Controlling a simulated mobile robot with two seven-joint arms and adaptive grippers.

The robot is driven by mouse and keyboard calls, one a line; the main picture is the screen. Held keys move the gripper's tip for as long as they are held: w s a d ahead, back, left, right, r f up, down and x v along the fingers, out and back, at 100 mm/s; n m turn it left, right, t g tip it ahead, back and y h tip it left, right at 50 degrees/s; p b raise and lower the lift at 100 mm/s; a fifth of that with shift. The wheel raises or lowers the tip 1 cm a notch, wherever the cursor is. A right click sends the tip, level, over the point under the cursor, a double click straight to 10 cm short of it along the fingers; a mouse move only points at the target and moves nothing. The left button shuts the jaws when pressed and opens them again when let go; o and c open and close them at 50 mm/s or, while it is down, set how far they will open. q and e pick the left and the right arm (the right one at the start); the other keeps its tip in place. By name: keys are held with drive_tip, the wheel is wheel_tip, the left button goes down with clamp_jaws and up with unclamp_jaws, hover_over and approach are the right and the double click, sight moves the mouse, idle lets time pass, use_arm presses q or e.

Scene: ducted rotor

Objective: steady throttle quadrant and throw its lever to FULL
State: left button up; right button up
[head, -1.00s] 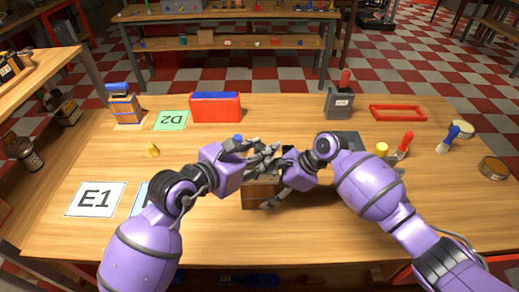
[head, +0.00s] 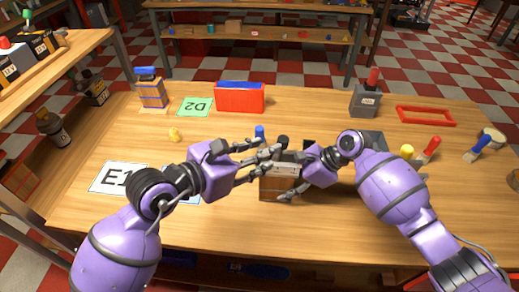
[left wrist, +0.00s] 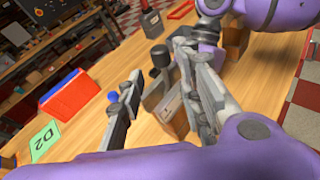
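The throttle quadrant appears to be the wooden block (head: 278,188) with a grey top, in front of me at the middle of the table. It also shows in the left wrist view (left wrist: 178,122), between my left fingers and partly hidden. A black knob (head: 283,141) shows just behind it, and a blue knob (head: 259,131) stands to its left; I cannot tell which belongs to the lever. My left gripper (head: 258,160) is open, its fingers pointing at the block from the left. My right gripper (head: 284,178) is at the block's right side, one finger across its front; its grip is unclear.
A red bin (head: 240,99) with blue on top, a green D2 card (head: 195,106) and a strapped wooden block (head: 151,94) stand at the back left. A grey box with a red handle (head: 366,100) and a red frame (head: 425,116) are at the back right. An E1 card (head: 118,178) lies front left.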

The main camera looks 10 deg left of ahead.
use_arm(q)
drive_tip(key=shift+f, duration=0.25)
drive_tip(key=c, duration=0.3)
drive_tip(key=f+n+g, duration=0.1)
drive_tip(key=a+f+n, duration=0.1)
drive_tip(key=f+g+h, duration=0.1)
drive_tip(key=f, duration=0.1)
drive_tip(key=shift+s+a+n+g, duration=0.1)
drive_tip(key=shift+a+n+g, duration=0.2)
drive_tip(key=shift+n, duration=0.1)
clamp_jaws()
drive_tip(key=a+r+n+g+h, duration=0.3)
drive_tip(key=a+r+n+h, duration=0.2)
drive_tip(key=a+n, duration=0.5)
approach(280, 152)
drive_tip(key=w+d+r, duration=0.2)
drive_tip(key=d, duration=0.3)
drive_tip(key=shift+w+d+r, duration=0.2)
drive_tip(key=shift+d+r, duration=0.1)
drive_tip(key=shift+r, duration=0.1)
